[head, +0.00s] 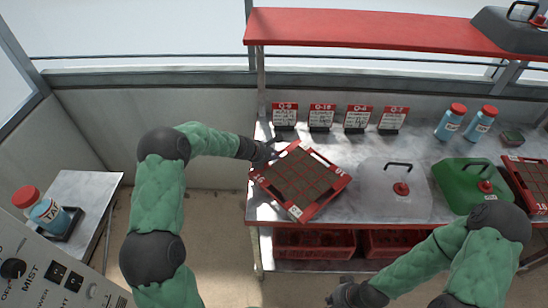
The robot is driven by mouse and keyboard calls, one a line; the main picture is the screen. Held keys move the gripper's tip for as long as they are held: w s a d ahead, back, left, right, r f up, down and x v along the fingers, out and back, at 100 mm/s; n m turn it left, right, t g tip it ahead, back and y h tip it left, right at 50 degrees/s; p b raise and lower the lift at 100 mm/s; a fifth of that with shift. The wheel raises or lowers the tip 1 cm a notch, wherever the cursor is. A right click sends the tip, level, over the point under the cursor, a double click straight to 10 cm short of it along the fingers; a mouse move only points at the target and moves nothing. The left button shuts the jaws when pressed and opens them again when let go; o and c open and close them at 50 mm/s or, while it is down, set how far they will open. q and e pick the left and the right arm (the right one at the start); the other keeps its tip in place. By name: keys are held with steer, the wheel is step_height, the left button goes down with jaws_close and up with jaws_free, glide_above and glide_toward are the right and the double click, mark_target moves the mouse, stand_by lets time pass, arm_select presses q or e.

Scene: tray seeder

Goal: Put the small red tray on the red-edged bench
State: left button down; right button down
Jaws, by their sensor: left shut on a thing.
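The small red tray (327,199), with a grid of brown soil cells, is at the left end of the metal bench (345,150), turned like a diamond. Its near corner is by the bench's front edge. I cannot tell whether it rests flat on the top or is slightly above it. My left gripper (272,151) is shut on the tray at its far left side; the fingertips are partly hidden. My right gripper (343,294) is low in front of the bench, away from the tray, and its fingers are unclear.
Several label cards (321,116) and blue bottles (449,124) line the back. A red shelf (370,30) hangs above. Red crates (315,244) sit below. A side table (85,190) is left.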

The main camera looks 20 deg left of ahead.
arm_select(q)
steer(key=shift+r, duration=0.15)
steer(key=c, duration=1.3)
jaws_free()
steer(key=p+v, duration=0.3)
steer(key=v, duration=0.9)
